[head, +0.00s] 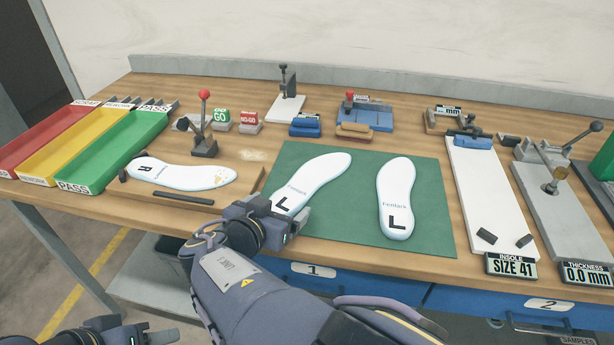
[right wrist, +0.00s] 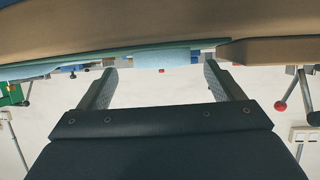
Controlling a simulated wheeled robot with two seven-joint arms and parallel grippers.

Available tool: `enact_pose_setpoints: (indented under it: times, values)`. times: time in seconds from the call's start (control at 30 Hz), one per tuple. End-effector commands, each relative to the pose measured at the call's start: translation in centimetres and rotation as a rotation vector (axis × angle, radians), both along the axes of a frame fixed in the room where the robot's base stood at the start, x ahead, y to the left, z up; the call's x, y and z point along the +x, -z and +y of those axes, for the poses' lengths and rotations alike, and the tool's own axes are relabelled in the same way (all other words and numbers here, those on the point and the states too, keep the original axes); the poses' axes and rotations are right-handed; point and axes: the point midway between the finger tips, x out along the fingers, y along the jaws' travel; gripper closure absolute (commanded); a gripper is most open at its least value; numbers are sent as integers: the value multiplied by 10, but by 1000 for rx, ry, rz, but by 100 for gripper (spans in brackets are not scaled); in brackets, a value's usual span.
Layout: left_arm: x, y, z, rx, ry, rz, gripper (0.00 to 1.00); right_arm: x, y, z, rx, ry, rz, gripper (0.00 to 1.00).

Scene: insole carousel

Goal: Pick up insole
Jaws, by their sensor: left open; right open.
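A white insole marked L (head: 318,178) lies at a slant on the green mat (head: 350,238). A second white insole marked L (head: 397,190) lies to its right on the mat. A third insole marked R (head: 185,177) lies left of the mat in a wooden fixture. My right gripper (head: 283,218) is at the heel of the slanted insole and hides part of it. In the right wrist view its fingers (right wrist: 160,80) are apart, with a pale insole edge (right wrist: 165,60) beyond and between them. My left gripper (head: 118,326) is low at the bottom left, away from the insoles, open.
Red, yellow and green bins (head: 118,150) stand at the left. A toggle clamp (head: 204,125) with a red knob stands behind the R insole. A white sizing board (head: 480,190) and a thickness gauge (head: 553,190) stand at the right. Blue drawers (head: 350,283) are under the table edge.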

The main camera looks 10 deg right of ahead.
Motion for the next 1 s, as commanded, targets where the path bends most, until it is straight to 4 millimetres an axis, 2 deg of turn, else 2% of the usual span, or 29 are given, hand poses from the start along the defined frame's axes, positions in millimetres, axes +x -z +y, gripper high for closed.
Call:
enact_pose_setpoints:
  times: [0.13,0.43,0.8,1.0]
  values:
    - [0,0,0,0,0,0,58,15,7,-8,-1,2,0,13]
    - [0,0,0,0,0,0,58,19,9,-10,0,-1,0,14]
    - [0,0,0,0,0,0,58,18,8,-9,0,-1,0,62]
    - [0,0,0,0,0,0,58,18,8,-9,0,-1,0,64]
